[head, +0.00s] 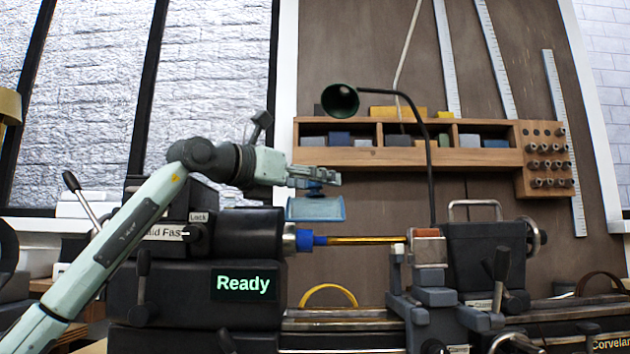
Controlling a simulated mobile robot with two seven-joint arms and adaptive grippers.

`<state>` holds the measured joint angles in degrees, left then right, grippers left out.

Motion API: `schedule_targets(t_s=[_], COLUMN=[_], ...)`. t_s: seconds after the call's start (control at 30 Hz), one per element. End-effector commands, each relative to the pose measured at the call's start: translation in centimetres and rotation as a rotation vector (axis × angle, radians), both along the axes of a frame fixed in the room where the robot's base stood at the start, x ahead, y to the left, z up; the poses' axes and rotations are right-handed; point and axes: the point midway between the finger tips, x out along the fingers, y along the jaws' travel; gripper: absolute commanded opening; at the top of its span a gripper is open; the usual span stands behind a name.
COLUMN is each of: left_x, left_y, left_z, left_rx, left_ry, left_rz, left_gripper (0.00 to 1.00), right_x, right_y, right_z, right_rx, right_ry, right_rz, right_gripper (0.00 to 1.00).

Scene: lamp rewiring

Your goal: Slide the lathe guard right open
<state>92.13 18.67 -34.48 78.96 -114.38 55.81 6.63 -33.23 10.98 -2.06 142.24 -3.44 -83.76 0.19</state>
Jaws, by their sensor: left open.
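The lathe guard (316,210) is a small translucent blue panel. It hangs above the lathe spindle and the brass rod (365,240), which is held in a blue-tipped chuck (305,240). My left gripper (328,180) is open, just above the guard's top edge. A darker blue piece shows at the fingers, and I cannot tell whether they touch it. My left arm reaches across the front of the lathe headstock from the lower left. My right gripper is not in view.
The headstock screen (244,284) reads "Ready". The tool post (428,250) and tailstock (485,255) stand to the right along the bed. A black gooseneck lamp (341,99) arches above. A wooden shelf (410,157) hangs on the wall behind.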

Motion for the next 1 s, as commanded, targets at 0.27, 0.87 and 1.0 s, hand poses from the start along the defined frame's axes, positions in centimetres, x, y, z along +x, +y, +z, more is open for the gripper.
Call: schedule_targets(t_s=[0.27,0.87,1.0], left_x=[0.0,0.2,0.2], left_y=[0.0,2.9,5.8], left_z=[0.0,0.0,0.0], left_rx=[0.000,0.000,0.000], left_ry=[0.000,0.003,0.004], left_rz=[0.000,0.006,0.005], left_gripper=[0.16,0.00,0.00], right_x=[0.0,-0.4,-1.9], right_y=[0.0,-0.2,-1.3], right_z=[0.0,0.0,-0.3], right_rx=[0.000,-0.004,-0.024], right_ry=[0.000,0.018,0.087], right_rz=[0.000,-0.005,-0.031], right_gripper=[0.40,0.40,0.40])
